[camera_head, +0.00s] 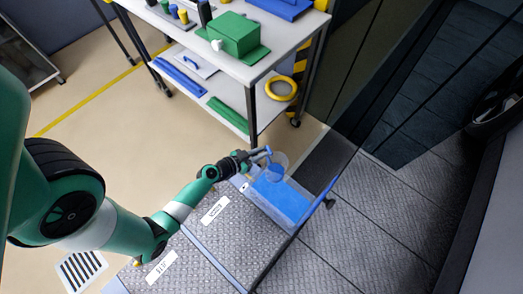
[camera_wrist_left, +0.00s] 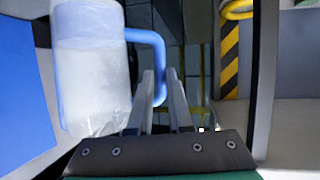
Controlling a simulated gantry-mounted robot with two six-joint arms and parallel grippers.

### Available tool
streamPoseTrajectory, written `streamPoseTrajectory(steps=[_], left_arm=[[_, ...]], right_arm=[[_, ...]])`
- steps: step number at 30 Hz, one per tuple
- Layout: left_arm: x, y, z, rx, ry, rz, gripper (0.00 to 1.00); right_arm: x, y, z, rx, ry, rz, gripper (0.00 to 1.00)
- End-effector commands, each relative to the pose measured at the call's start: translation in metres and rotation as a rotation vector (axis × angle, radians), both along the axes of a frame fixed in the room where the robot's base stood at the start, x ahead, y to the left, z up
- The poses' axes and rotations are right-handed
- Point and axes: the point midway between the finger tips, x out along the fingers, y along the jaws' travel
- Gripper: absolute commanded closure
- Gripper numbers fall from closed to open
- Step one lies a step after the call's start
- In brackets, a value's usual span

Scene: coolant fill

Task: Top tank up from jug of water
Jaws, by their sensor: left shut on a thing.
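My left gripper (camera_head: 262,154) is shut on the blue handle of a clear jug (camera_head: 279,161). In the left wrist view the jug (camera_wrist_left: 92,75) stands to the left of the fingers (camera_wrist_left: 160,100), with its blue handle (camera_wrist_left: 159,62) between them. The jug is see-through and pale, with a line across its upper part; how full it is I cannot tell. In the head view it is at the far end of the tank (camera_head: 251,194), whose open top shows a blue surface (camera_head: 283,202). I cannot tell the height between jug and tank. My right gripper is not in view.
A grey shelf cart (camera_head: 285,52) stands behind, with a green box (camera_head: 233,35) on top and a yellow ring (camera_head: 281,88) below. Grey textured covers (camera_head: 225,243) lie beside the tank. A dark glass panel (camera_head: 345,110) rises at the right. A small dark knob (camera_head: 329,203) sits by the tank's right side.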

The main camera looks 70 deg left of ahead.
Motion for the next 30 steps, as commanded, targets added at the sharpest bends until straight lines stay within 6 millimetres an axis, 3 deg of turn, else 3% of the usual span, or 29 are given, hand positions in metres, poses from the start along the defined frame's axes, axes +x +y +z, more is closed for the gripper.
streamPoseTrajectory(steps=[12, 30], left_arm=[[0.0, 0.0, 0.028, 0.003, -0.001, -0.001, 1.0], [0.001, -0.001, 0.03, 0.003, -0.001, 0.01, 1.0]], right_arm=[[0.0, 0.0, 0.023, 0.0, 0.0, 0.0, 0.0], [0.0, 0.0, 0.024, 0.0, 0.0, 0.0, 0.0]])
